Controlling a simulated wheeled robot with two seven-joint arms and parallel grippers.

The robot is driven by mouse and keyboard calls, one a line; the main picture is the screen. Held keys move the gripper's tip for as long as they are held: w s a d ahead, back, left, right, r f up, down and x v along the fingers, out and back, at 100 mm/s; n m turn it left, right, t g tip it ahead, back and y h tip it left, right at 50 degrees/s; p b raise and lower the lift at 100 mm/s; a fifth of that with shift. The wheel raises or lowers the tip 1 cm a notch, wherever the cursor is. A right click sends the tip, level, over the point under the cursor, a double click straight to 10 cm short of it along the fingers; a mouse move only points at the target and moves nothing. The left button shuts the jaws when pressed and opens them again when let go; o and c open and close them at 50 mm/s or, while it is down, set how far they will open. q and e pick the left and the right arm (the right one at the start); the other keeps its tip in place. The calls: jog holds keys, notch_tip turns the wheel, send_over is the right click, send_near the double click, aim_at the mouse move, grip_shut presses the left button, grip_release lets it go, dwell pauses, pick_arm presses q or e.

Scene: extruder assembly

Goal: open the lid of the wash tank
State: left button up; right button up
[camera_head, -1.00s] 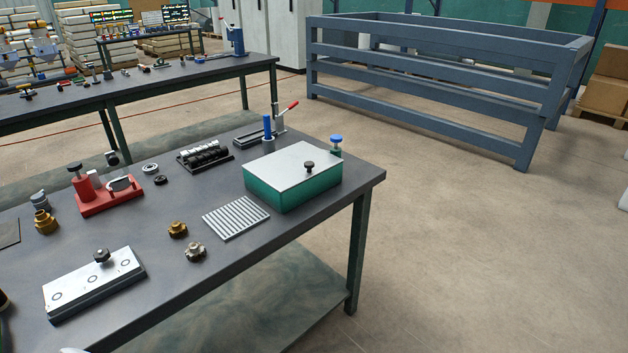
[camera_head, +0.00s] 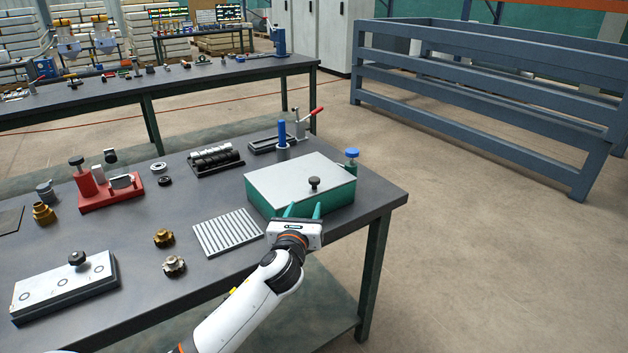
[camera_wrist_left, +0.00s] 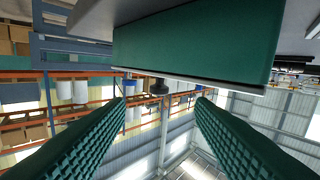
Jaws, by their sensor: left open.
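The wash tank (camera_head: 330,204) is a green box at the right end of the dark workbench. Its flat grey lid (camera_head: 285,178) lies closed on top, with a black knob (camera_head: 314,184) near the front right. My left gripper (camera_head: 302,211) is open in front of the tank's front wall, its green fingers pointing at it. In the left wrist view the picture is upside down: the tank wall (camera_wrist_left: 200,45) fills the top, and the knob (camera_wrist_left: 160,88) shows between the two open fingers (camera_wrist_left: 160,105). My right gripper is not in view.
A slotted grey rack (camera_head: 227,233) lies left of the tank. A blue-capped bottle (camera_head: 351,162) stands at its back right, and a toggle clamp with a red handle (camera_head: 315,112) behind it. Brass fittings (camera_head: 163,238) and a red fixture (camera_head: 105,190) stand further left.

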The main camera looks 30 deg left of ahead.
aim_at(313, 182)
pick_arm(q)
jog(key=shift+m, duration=0.6)
jog(key=x, duration=0.4)
jog(key=r+x, duration=0.1)
jog(key=x, duration=0.7)
jog(key=shift+w+a+r, duration=0.15)
jog(key=shift+w+r, duration=0.1)
jog(key=shift+w, duration=0.1)
grip_shut()
